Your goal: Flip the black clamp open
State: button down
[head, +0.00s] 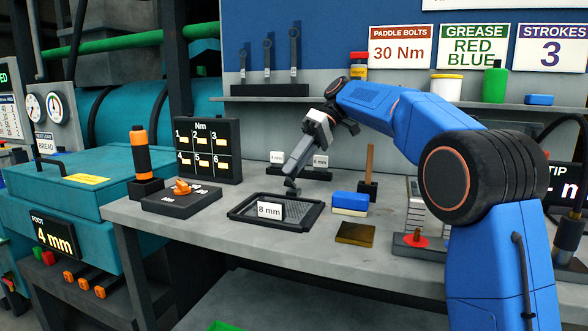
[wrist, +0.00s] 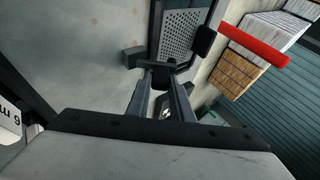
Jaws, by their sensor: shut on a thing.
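The black clamp (head: 293,189) sits at the back edge of the dark mesh tray (head: 236,213), which carries an "8 mm" card. In the wrist view the clamp is a dark piece (wrist: 170,64) beside the tray's perforated plate (wrist: 180,32). My gripper (head: 291,180) reaches down to it from above and behind the tray. In the wrist view both fingers (wrist: 168,80) close on the dark piece. Part of the clamp is hidden by the fingers, and its exact angle is hard to tell.
A blue and cream sponge (head: 349,203) and a brass-coloured plate (head: 356,233) lie right of the tray. A wooden-handled tool (head: 369,165) stands behind them. A black box with an orange knob (head: 181,188) is on the left. White cards, one marked "6 mm" (head: 321,161), stand behind my gripper.

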dwell(0.4)
jog(key=c, duration=1.6)
grip_release()
jog(key=shift+o, duration=0.2)
